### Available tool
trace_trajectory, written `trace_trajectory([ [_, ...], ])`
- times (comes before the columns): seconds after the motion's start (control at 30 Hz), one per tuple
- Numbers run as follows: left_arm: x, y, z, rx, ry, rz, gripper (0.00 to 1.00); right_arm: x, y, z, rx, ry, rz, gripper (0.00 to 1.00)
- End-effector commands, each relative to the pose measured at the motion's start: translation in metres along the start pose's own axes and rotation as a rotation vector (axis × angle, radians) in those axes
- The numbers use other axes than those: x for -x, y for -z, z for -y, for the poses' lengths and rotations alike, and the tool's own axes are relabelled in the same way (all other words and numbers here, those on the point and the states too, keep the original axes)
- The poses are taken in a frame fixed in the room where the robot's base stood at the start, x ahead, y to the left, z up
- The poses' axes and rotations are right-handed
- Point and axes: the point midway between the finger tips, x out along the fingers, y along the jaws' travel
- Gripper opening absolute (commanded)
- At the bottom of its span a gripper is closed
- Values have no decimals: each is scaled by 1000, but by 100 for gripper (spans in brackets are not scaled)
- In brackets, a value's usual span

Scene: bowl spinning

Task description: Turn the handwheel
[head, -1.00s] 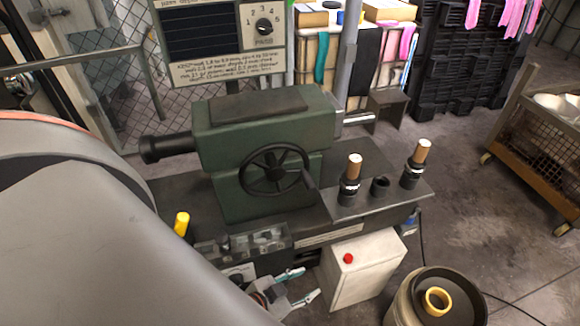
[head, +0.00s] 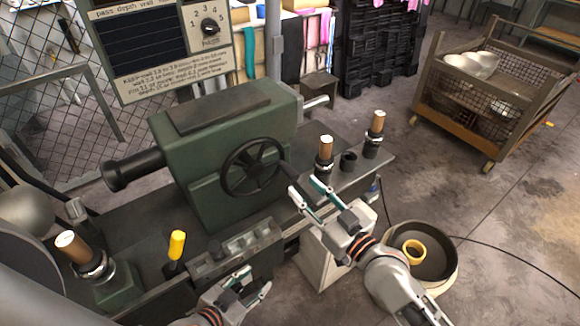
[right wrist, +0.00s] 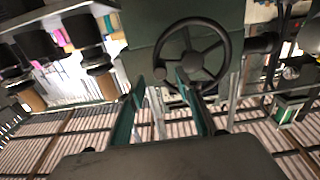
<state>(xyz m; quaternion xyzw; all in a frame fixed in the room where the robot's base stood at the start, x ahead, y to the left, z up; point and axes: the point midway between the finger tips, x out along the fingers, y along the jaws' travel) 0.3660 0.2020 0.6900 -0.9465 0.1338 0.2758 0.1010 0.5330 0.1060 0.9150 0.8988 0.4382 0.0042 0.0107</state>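The dark handwheel (head: 254,167), with spokes and a crank handle (head: 290,172) at its right side, is on the front of the green machine head (head: 215,140). My right gripper (head: 303,186) is open, its fingers pointing at the handle from the lower right. In the right wrist view the handwheel (right wrist: 192,60) lies straight ahead. The handle (right wrist: 157,97) appears between the two spread fingers (right wrist: 163,90); I cannot tell whether they touch it. My left gripper (head: 256,280) is open and empty, low in front of the machine's bed.
A yellow-handled lever (head: 176,246) and a control block (head: 237,250) are on the bed's front. Brown-topped tools (head: 325,155) stand at the right. A round bin (head: 450,270) with a yellow ring is on the floor beside my right arm. A wire cart (head: 500,95) stands back right.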

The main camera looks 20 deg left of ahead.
Motion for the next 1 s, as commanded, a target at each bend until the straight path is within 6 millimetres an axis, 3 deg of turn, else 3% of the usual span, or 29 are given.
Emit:
trace_trajectory([
  [0.5,-2,-8,-2,0,-2,7,40,-68,1,0,-1,1,-2,34],
  [0.9,-2,-9,-2,0,-3,10,40,-76,1,0,-1,1,-1,34],
  [1.0,-2,-9,-2,1,-3,9,40,-76,1,0,-1,1,-1,11],
])
